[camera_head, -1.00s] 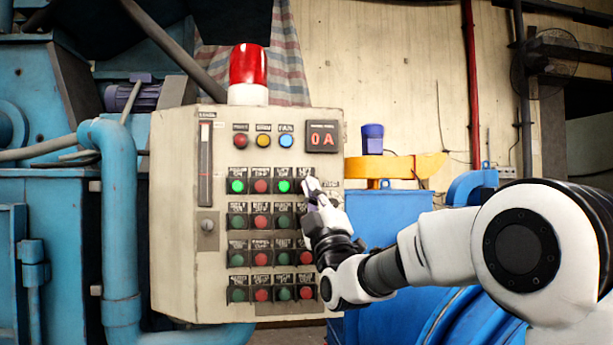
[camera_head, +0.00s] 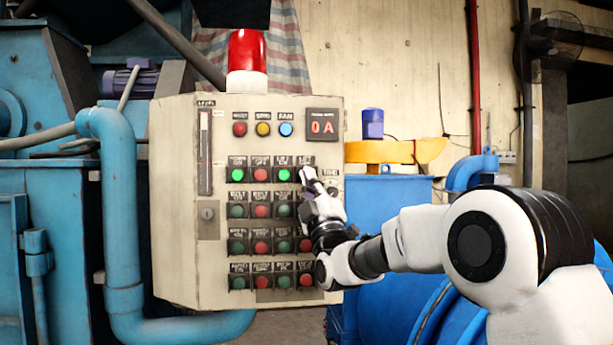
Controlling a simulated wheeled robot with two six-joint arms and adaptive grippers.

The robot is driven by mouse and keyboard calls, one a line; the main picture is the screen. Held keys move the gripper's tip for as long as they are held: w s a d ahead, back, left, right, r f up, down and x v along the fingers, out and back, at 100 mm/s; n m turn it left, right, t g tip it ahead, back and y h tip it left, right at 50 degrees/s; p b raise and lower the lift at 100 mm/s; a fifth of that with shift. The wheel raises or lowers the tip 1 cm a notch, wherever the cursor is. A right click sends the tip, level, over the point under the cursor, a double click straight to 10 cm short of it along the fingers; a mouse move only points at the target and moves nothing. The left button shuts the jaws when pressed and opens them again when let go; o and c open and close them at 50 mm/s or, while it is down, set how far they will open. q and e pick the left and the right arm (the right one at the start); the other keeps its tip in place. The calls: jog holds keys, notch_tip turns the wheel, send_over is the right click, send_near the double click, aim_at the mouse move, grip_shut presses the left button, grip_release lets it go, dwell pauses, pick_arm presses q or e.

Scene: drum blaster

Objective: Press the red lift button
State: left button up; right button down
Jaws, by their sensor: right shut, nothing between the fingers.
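The control panel (camera_head: 178,200) is a beige box with rows of green and red buttons. In the top button row, two green buttons are lit, one at the left (camera_head: 237,175) and one third from the left (camera_head: 284,175), with a red button (camera_head: 260,175) between them. My right gripper (camera_head: 308,174) is shut and empty, its tip at the fourth place of that row. It covers the button there, so I cannot see that button or tell whether the tip touches it. My left gripper is not in view.
A red beacon (camera_head: 247,52) stands on top of the panel. Above the buttons are red, yellow and blue lamps and a display (camera_head: 322,125) reading 0 A. Blue pipework (camera_head: 122,230) stands at the left and blue machinery (camera_head: 385,200) at the right.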

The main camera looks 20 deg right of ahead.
jog(key=shift+w, duration=0.1)
dwell(0.7)
jog(key=shift+w+d, duration=0.15)
jog(key=shift+w, duration=0.15)
jog(key=shift+w+d, duration=0.1)
jog(key=shift+w, duration=0.3)
dwell(0.7)
jog(key=shift+s+a+b, duration=0.25)
jog(key=shift+s+b, duration=0.6)
jog(key=shift+b, duration=0.15)
